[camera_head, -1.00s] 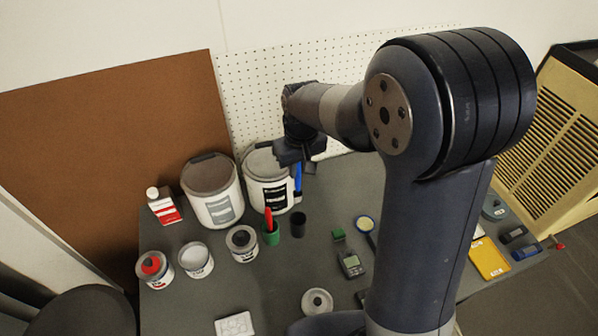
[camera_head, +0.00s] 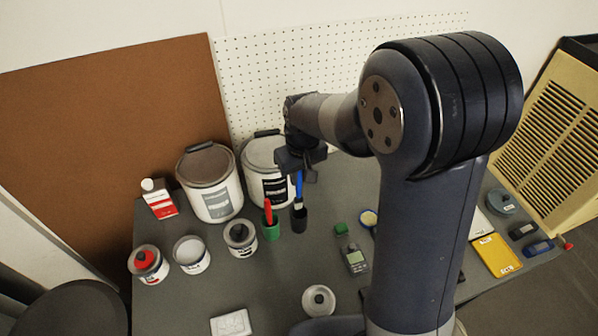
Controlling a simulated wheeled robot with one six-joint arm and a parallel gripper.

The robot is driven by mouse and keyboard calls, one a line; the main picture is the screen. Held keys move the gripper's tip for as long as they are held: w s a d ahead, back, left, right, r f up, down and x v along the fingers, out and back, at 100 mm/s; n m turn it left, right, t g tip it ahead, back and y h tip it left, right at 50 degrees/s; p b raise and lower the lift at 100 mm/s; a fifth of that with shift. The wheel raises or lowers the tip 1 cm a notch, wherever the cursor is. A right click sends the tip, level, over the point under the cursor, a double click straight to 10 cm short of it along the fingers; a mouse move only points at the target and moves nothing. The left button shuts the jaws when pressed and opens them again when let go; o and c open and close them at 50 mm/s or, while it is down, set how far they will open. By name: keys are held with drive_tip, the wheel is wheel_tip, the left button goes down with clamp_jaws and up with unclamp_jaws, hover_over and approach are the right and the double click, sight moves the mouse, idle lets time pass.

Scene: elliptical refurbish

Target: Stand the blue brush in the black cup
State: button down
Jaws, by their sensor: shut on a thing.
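The blue brush (camera_head: 299,186) hangs upright below my gripper (camera_head: 300,172), which is shut on the top of its handle. The black cup (camera_head: 299,222) stands on the grey table directly below the brush. The pale lower part of the brush meets the cup's mouth in this view. I cannot tell whether its tip is inside the cup or just above or behind the rim. My gripper is above the cup, and its fingertips are partly hidden by its own body.
A green cup (camera_head: 270,231) with a red brush (camera_head: 268,211) stands close left of the black cup. A green block (camera_head: 341,229) and a meter (camera_head: 356,260) lie to the right.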

sight(299, 198)
drive_tip(key=shift+f+b, duration=1.95)
drive_tip(key=shift+f, duration=1)
drive_tip(key=c, duration=1.3)
unclamp_jaws()
drive_tip(key=shift+r, duration=0.2)
drive_tip(key=r, duration=0.7)
drive_tip(key=s+r, duration=0.1)
drive_tip(key=r, duration=0.2)
drive_tip(key=shift+s+d+r, duration=0.1)
drive_tip(key=shift+d+r, duration=0.15)
drive_tip(key=shift+d, duration=0.05)
drive_tip(key=shift+f, duration=0.1)
